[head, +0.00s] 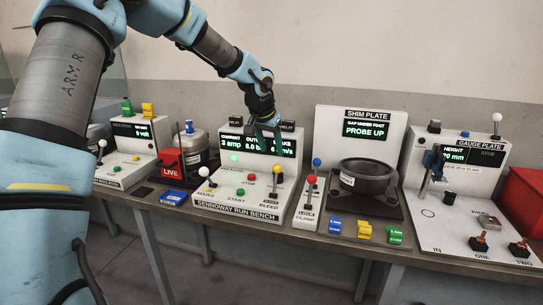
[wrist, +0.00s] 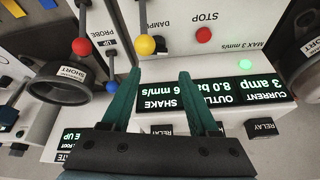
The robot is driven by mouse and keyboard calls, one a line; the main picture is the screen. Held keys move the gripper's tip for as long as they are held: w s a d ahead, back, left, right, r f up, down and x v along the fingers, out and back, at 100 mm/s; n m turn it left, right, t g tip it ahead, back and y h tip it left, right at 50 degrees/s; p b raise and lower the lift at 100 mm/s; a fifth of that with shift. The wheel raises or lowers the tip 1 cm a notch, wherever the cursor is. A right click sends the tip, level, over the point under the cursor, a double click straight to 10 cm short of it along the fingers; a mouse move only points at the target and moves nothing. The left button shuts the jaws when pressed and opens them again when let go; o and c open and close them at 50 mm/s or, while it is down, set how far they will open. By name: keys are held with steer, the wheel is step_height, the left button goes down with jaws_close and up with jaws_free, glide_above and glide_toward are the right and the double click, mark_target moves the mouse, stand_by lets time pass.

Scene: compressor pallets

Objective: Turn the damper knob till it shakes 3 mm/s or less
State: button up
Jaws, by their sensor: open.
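The run bench (head: 235,212) stands in the middle of the table. Its display (wrist: 215,95) is upside down in the wrist view and reads current 3 amp, outlet 8.0 bar and shake 6 mm/s. The panel is marked max 3 mm/s.
A red stop button (head: 251,178), a green start button (head: 240,192) and a white-ball lever (head: 205,172) are on the bench. A red-ball lever (head: 311,180) stands just right. The shim plate station (head: 360,125) and gauge plate station (head: 460,215) are further right.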

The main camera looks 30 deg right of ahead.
steer(key=a+f+m+b, duration=0.1)
steer(key=m, duration=0.2)
steer(key=s+a+f+m+t+h+b, duration=0.1)
steer(key=a+m+b, duration=0.1)
steer(key=m, duration=0.1)
steer(key=s+a+f+m+t+b, duration=0.1)
steer(key=f+m, duration=0.1)
steer(key=m, duration=0.1)
steer(key=shift+a+f, duration=0.1)
steer(key=shift+a, duration=0.15)
steer(key=c, duration=0.6)
steer(key=s+a+m+b, duration=0.1)
steer(key=m, duration=0.1)
steer(key=a+m+h+b, duration=0.1)
steer(key=m, duration=0.1)
steer(key=s+a+m+h+b, duration=0.1)
steer(key=m, duration=0.1)
steer(key=shift+s+m+t, duration=0.35)
steer(key=shift+m+t, duration=0.05)
jaws_close()
steer(key=shift+m+h, duration=0.4)
steer(key=shift+m, duration=0.3)
steer(key=x, duration=0.9)
steer(key=shift+w+d+r+p, duration=0.2)
steer(key=shift+w+d+p, duration=0.5)
steer(key=shift+d, duration=0.25)
steer(key=shift+w+d+f, duration=0.15)
steer(key=shift+w+d, duration=0.3)
steer(key=shift+d, duration=0.15)
